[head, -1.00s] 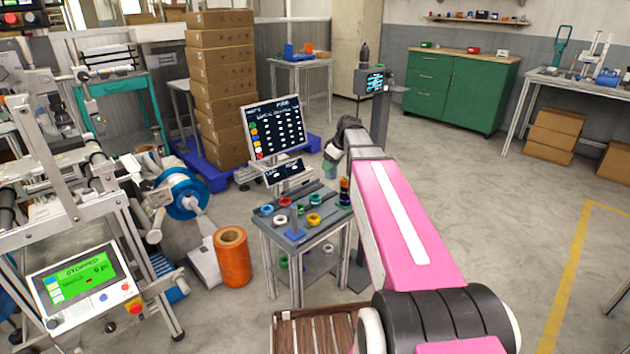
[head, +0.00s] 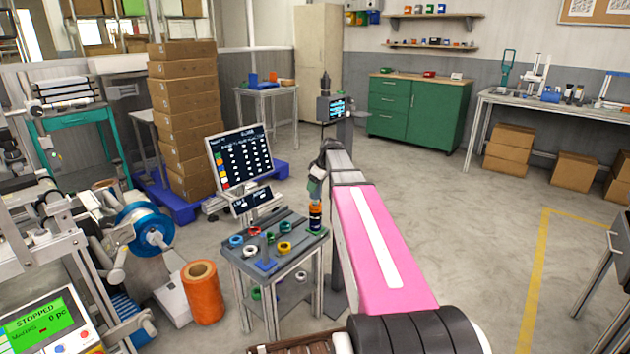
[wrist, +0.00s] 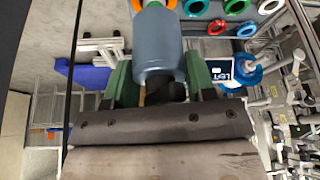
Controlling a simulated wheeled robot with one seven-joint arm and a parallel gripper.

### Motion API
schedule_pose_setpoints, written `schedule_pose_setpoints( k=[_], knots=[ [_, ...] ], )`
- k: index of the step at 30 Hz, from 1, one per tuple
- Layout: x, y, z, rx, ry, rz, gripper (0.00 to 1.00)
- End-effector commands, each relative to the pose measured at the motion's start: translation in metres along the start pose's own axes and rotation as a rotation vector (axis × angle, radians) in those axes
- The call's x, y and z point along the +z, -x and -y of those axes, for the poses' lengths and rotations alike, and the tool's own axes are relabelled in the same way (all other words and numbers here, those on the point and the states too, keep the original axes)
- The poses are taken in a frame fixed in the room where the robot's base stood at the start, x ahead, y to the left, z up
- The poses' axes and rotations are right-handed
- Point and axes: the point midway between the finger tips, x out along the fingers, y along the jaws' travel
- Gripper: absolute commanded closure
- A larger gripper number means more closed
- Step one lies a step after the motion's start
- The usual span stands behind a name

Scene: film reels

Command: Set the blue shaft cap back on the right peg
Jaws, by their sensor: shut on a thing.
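My gripper (wrist: 160,78) has its green fingers shut on the blue-grey shaft cap (wrist: 158,45), one finger on each side. In the head view my gripper (head: 318,178) is at the back right of the small grey table, with the cap (head: 314,188) right above a stack of dark and orange rings (head: 315,216). The right peg itself is hidden by the stack and cap. Whether the cap touches the stack I cannot tell. Orange shows close beside the cap in the wrist view.
An orange roll (head: 202,292) stands on the floor to the left. The floor to the right is open.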

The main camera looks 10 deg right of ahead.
Motion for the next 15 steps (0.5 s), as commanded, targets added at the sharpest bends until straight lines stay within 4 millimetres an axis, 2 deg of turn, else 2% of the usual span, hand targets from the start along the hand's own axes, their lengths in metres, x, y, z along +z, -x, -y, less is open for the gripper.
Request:
schedule_pose_setpoints(
  k=[6, 15],
  knots=[
    [0.0037, -0.0094, 0.0, 0.001, 0.0, -0.001, 0.79],
    [0.0041, -0.0098, 0.0002, 0.001, 0.001, -0.001, 0.79]
  ],
)
